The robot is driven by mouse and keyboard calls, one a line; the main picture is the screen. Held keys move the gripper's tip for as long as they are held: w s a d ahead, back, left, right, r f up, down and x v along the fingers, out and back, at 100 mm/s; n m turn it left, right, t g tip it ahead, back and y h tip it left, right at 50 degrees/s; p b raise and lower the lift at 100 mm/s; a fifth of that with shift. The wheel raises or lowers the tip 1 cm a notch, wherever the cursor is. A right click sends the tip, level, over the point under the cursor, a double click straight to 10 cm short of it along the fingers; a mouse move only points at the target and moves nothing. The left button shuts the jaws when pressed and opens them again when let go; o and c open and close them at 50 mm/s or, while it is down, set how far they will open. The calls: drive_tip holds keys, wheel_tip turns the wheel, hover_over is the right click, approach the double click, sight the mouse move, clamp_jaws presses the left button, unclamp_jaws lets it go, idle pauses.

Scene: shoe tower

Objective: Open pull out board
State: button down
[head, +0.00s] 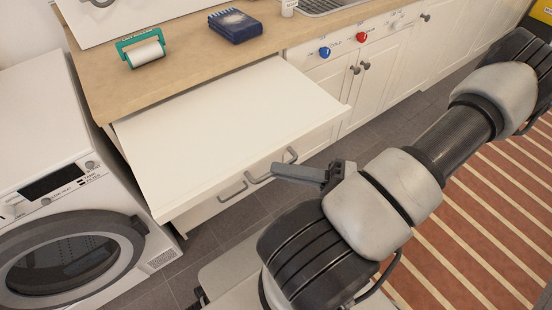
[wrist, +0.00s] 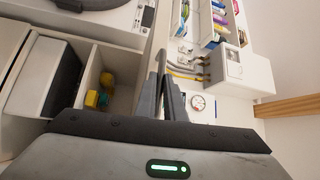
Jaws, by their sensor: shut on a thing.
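The white pull-out board (head: 215,125) is drawn out from under the wooden counter in the head view, with its flat top bare. A grey bar handle (head: 292,156) is at its front edge. My gripper (head: 277,170) comes in from the right and is shut on the middle of this handle, covering part of it. In the wrist view my gripper's fingers (wrist: 165,85) are closed together.
A washing machine (head: 60,190) stands left of the board. White cabinets (head: 375,70) run to the right. Grey tile floor (head: 370,130) lies before them.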

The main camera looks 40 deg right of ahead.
drive_tip(key=shift+s, duration=0.15)
drive_tip(key=c, duration=1.8)
unclamp_jaws()
drive_tip(key=shift+c, duration=0.2)
drive_tip(key=v, duration=1.7)
drive_tip(key=shift+s+d+p, duration=0.15)
drive_tip(key=shift+s+p, duration=0.05)
drive_tip(key=shift+p, duration=0.2)
